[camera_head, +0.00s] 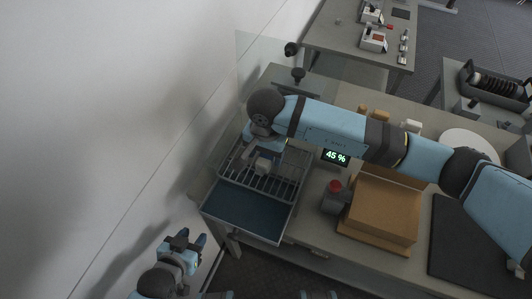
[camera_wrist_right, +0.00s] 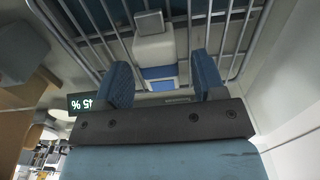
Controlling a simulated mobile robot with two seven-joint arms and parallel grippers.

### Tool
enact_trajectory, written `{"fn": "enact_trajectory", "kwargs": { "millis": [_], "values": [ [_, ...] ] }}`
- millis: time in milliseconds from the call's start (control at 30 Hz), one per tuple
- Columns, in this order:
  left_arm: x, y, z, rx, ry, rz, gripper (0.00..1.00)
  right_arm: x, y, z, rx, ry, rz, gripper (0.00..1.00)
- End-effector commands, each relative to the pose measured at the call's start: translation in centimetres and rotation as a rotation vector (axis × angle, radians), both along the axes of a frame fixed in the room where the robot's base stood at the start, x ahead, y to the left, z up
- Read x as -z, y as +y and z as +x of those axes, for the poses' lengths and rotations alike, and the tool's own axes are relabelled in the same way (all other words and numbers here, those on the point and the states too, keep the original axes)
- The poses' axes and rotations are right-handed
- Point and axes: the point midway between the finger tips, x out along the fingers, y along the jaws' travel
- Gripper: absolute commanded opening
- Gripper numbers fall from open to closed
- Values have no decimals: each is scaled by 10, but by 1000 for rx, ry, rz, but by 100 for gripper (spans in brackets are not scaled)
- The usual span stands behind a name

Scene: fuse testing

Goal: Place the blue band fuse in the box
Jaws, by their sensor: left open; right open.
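The blue band fuse (camera_wrist_right: 155,48) has a pale body, a grey metal end and a blue band. It is at the wire rack (camera_wrist_right: 235,40), between the spread fingers of my right gripper (camera_wrist_right: 162,72), which is open. In the head view the right gripper (camera_head: 264,146) is low over the rack (camera_head: 285,185), and a small pale block there (camera_head: 263,165) looks like the fuse. Whether the fingers touch it, I cannot tell. My left gripper (camera_head: 184,240) is open and empty, left of the table. A brown box (camera_head: 382,208) stands on the table.
A blue tray (camera_head: 245,210) adjoins the rack in front. A dark mat (camera_head: 465,245) lies to the right. My right arm spans the table.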

Motion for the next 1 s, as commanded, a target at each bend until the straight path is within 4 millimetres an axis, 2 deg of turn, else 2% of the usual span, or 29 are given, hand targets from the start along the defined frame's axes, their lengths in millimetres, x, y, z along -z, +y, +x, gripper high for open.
{"fn": "enact_trajectory", "kwargs": {
  "millis": [33,300,500,667,1000],
  "values": [
    [-6,0,0,1,0,2,43,-15,0,1,0,-4,0,64],
    [-19,1,-1,2,3,6,43,-73,0,1,-1,-4,-1,64],
    [-27,1,0,2,-3,4,43,-101,0,1,-1,-3,0,64],
    [-29,1,0,2,-7,3,43,-108,0,0,0,-1,-2,64],
    [-29,1,0,2,-7,4,43,-108,0,0,0,-1,0,64]
  ]
}}
